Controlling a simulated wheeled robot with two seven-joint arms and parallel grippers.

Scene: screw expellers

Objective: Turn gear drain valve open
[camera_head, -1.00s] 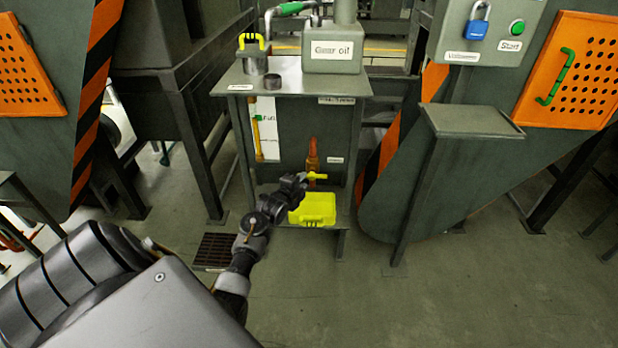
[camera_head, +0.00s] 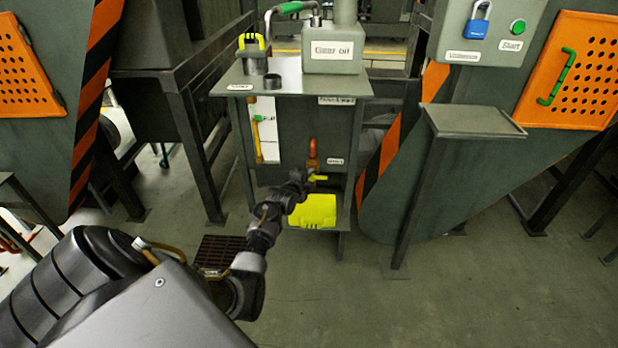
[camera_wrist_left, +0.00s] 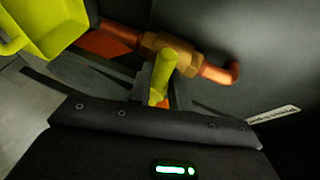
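The gear drain valve is a copper pipe with a brass body (camera_wrist_left: 165,45) and a yellow lever handle (camera_wrist_left: 163,72), low on the front of the gear oil unit. In the head view the yellow handle (camera_head: 319,177) shows just right of my left gripper (camera_head: 304,180). In the left wrist view the handle stands between the two close-set fingers of my left gripper (camera_wrist_left: 160,92), which appear shut on it. The copper pipe (camera_head: 312,155) rises above it. My right gripper is not in view.
A yellow container (camera_head: 313,211) sits on the low shelf just below the valve; it also shows in the left wrist view (camera_wrist_left: 50,25). The gear oil tank (camera_head: 333,55) stands on the table top above. A green-grey stand (camera_head: 470,120) is to the right. A floor grate (camera_head: 218,252) is below.

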